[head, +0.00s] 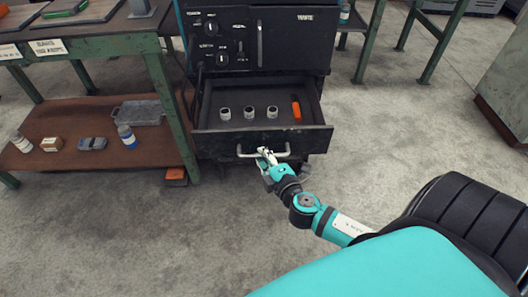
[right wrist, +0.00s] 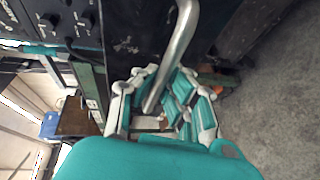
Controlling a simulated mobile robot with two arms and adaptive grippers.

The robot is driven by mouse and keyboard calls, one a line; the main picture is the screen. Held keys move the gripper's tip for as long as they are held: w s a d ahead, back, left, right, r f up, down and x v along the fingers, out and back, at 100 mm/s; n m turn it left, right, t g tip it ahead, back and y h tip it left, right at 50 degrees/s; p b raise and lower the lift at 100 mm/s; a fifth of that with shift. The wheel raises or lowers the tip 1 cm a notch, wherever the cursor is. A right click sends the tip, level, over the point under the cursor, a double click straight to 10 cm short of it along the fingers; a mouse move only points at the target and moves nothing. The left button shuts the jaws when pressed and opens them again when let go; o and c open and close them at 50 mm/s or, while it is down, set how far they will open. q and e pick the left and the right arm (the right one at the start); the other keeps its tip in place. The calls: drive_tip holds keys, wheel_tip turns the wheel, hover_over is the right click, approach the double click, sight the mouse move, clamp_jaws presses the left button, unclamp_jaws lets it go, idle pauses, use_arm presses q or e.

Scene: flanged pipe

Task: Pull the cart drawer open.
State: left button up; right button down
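The black cart (head: 262,40) stands at the top centre of the head view. Its drawer (head: 300,138) is pulled out, with its inside showing. A pale metal bar handle (head: 283,154) runs across the drawer front. My right gripper (head: 266,155) is at the middle of this handle. In the right wrist view the handle (right wrist: 178,40) passes between the fingers of my right gripper (right wrist: 162,88), which are closed around it. My left gripper is not in view.
A green-framed bench (head: 158,85) stands close to the left of the cart. The floor in front is clear.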

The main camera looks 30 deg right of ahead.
drive_tip(key=shift+r, duration=0.1)
drive_tip(key=c, duration=1.4)
unclamp_jaws()
drive_tip(key=shift+s, duration=0.1)
drive_tip(key=v, duration=1.1)
drive_tip(key=shift+s+a, duration=0.1)
drive_tip(key=shift+s, duration=0.3)
